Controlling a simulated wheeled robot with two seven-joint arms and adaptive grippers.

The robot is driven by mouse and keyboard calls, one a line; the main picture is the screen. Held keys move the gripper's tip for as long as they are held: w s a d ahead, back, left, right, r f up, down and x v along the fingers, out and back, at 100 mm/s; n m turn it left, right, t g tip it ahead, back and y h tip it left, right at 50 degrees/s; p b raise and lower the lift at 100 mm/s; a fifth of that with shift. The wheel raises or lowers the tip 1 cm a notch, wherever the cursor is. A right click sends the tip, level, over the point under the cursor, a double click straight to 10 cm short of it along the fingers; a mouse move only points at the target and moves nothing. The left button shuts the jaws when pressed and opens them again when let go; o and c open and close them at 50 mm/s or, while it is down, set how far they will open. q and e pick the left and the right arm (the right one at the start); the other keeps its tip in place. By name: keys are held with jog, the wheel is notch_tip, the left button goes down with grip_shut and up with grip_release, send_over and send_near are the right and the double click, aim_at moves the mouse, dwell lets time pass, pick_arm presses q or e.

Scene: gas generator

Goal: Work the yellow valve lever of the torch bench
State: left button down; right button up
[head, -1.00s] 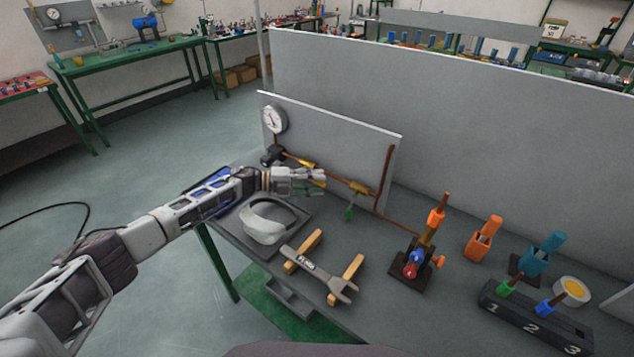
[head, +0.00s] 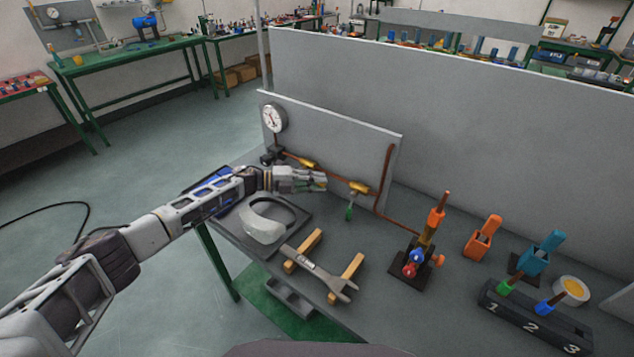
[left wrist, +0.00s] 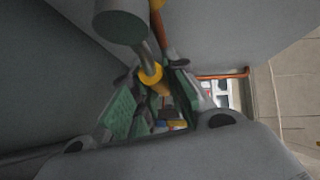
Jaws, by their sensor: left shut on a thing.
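The torch bench's upright grey panel (head: 345,150) carries a copper pipe with brass fittings (head: 306,162). My left gripper (head: 318,180) is at this pipe, in front of the panel, with its fingers pointing right. In the left wrist view, the green-padded fingers (left wrist: 155,105) are on either side of a yellow-orange part (left wrist: 152,77), which I take for the yellow valve lever. The fingers are shut on it; they hide most of it in the head view. A second brass valve with a green lever (head: 349,212) hangs further right. My right gripper is not in view.
A gauge (head: 273,118) is on the panel's left. A pale mask-like item (head: 264,222) and a wrench (head: 318,271) on wooden blocks lie nearer. The torch stand (head: 411,268), orange holder (head: 482,238) and numbered block (head: 532,318) stand right. A tall grey partition (head: 460,110) is behind.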

pick_arm(q)
jog(key=shift+f+m, duration=0.2)
jog(key=shift+m, duration=0.1)
jog(key=shift+a+f+m+y+p, duration=0.1)
jog(key=shift+f+m+y+p, duration=0.35)
jog(key=shift+y+p, duration=0.35)
jog(key=shift+w+a+f+m+y+p, duration=0.1)
jog(key=shift+f+m+y+p, duration=0.25)
jog(key=shift+f+y+p, duration=0.2)
jog(key=shift+w+a+f+m+y+p, duration=0.1)
jog(key=shift+f+m+y+p, duration=0.2)
jog(key=shift+y+p, duration=0.25)
jog(key=shift+f+p, duration=0.15)
jog(key=shift+p, duration=0.2)
jog(key=shift+a+f+t, duration=0.15)
jog(key=shift+t, duration=0.15)
jog(key=shift+w+f+m+y+p, duration=0.1)
jog(key=shift+f+m+y+p, duration=0.1)
jog(key=shift+m+y+p, duration=0.3)
jog(key=shift+w+a+f+p, duration=0.1)
jog(key=shift+a+f+p, duration=0.05)
jog(key=shift+f+p, duration=0.15)
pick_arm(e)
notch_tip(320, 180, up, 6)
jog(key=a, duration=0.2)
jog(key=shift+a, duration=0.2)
